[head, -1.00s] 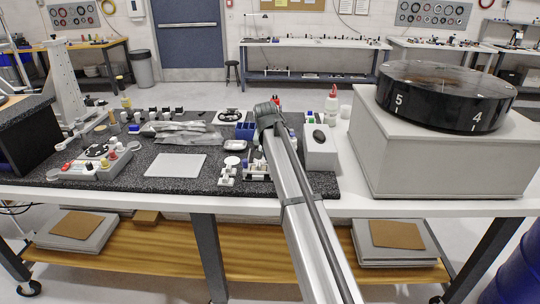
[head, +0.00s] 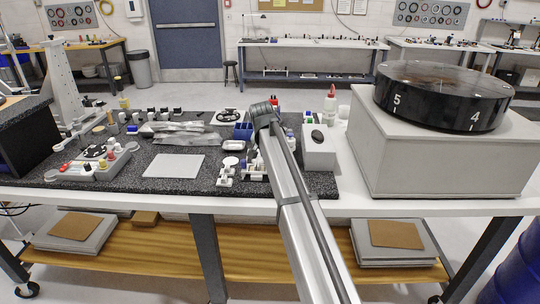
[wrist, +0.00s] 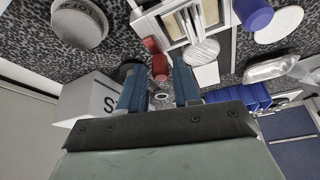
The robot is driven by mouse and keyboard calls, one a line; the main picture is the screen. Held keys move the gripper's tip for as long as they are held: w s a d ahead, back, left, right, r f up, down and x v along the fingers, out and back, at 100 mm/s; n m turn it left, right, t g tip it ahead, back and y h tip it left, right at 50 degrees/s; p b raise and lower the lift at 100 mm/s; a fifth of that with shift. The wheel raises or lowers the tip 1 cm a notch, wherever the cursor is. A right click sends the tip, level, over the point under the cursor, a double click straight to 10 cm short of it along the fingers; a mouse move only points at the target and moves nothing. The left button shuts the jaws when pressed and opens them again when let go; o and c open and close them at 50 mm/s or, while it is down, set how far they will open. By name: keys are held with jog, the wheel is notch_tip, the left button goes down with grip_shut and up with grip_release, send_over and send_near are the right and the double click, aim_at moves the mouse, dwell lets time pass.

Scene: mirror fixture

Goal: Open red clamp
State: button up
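In the wrist view my gripper (wrist: 158,70) is open, with its two blue fingers apart. A small red part (wrist: 160,67), which may be the red clamp, shows in the gap between the fingertips. A second red piece (wrist: 150,45) lies just beyond it, beside a white fixture with a metal frame (wrist: 190,22). I cannot tell whether either finger touches the red part. In the head view my arm hides the gripper and most of this spot; a bit of red (head: 275,101) shows just behind the arm's end.
A pale box with a dark knob (head: 318,155) stands right of my arm. Blue bins (head: 243,131) are close on its left. A grey plate (head: 174,165) lies further left on the speckled mat. A large block with a black numbered dial (head: 440,95) fills the table's right.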

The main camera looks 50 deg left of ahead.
jog(key=shift+o, duration=0.9)
jog(key=shift+r, duration=0.1)
jog(key=v, duration=1.3)
jog(key=shift+s+r, duration=0.2)
jog(key=shift+r, duration=0.05)
